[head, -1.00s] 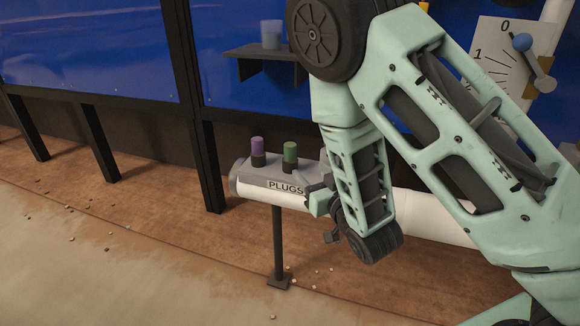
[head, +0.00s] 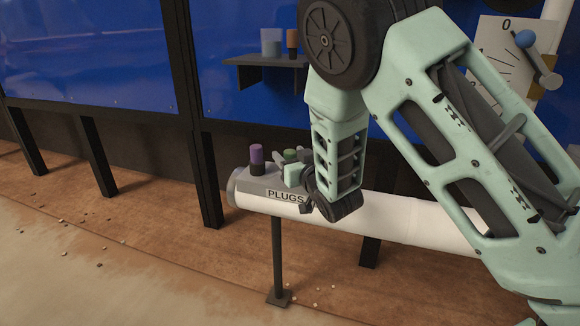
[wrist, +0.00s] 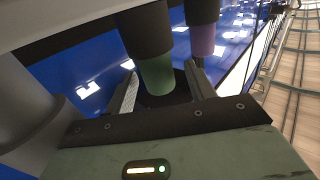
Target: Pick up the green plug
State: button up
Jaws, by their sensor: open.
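The green plug (head: 290,155) stands upright on the grey PLUGS holder (head: 252,182), to the right of the purple plug (head: 256,153). In the head view my gripper hides much of the green plug. In the wrist view the green plug (wrist: 157,76) with its black collar lies between the two fingers of my gripper (wrist: 160,90). The jaws are open, with one finger on each side of the plug. Whether either finger touches it cannot be told. In the head view my gripper (head: 290,173) is at the holder.
The purple plug (wrist: 202,40) is close beside one finger in the wrist view. The holder sits on a white pipe (head: 400,215) on a black post (head: 278,255). A dark shelf (head: 265,75) with a blue cup (head: 271,42) and an orange-brown object (head: 292,40) is behind.

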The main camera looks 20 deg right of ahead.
jog(key=shift+w, duration=0.4)
jog(key=c, duration=1)
jog(key=shift+r, duration=0.1)
jog(key=shift+c, duration=0.2)
